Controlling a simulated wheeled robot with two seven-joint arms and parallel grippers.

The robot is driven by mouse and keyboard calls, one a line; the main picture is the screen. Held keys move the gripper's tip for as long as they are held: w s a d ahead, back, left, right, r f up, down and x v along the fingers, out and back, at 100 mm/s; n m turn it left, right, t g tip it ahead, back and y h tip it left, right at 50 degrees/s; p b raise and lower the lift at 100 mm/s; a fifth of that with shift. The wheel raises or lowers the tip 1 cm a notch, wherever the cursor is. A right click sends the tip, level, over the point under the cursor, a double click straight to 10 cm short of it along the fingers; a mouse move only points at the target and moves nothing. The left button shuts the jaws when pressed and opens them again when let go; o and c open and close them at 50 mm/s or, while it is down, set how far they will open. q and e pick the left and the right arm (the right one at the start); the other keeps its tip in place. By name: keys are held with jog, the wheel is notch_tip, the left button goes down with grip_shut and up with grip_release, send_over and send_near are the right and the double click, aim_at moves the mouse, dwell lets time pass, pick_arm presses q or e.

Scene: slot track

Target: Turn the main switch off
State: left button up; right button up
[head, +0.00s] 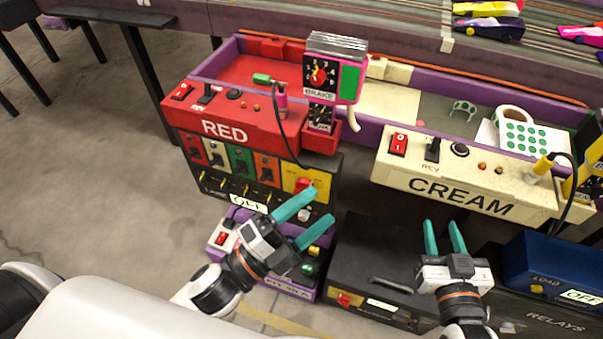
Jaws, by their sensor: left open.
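A red knob (303,184) sits on a yellow plate (290,178) at the right end of the black socket panel (215,178) under the red station; it looks like the main switch, but its setting is too small to read. A white "OFF" label (248,203) is at the panel's lower edge. My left gripper (323,204) is open and empty, its teal fingers spread just in front of the knob and below it; I cannot tell whether one touches it. My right gripper (441,223) is open and empty before the black box, below the cream station.
The red station (222,128) and cream station (460,185) overhang the area. A purple box (228,262) and black drawer box (375,255) sit below. A blue box (550,262) with its own OFF label stands at right. Open floor lies left.

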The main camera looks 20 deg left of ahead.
pick_arm(q)
jog(key=a+f+m+g+y+p, duration=0.2)
jog(key=a+f+m+y+p, duration=0.1)
jog(key=f+m+y, duration=0.1)
jog(key=m+g+y+p, duration=0.1)
jog(key=m+y+p, duration=0.2)
jog(key=m+y, duration=0.1)
send_near(303, 188)
jog(key=f+x, duration=0.1)
jog(key=x, duration=0.7)
pick_arm(e)
jog(key=s+d+f+g+h, duration=0.1)
jog(key=s+d+f+g, duration=0.2)
jog(key=s+f+g, duration=0.3)
jog(key=s+d+f+g+h, duration=0.2)
jog(key=s+f+g, duration=0.4)
jog(key=s, duration=0.3)
jog(key=shift+d+m+g+h, duration=0.3)
jog(key=shift+d+g, duration=0.15)
jog(key=shift+g, duration=0.15)
pick_arm(q)
jog(key=c, duration=1)
pick_arm(e)
jog(key=shift+s, duration=0.1)
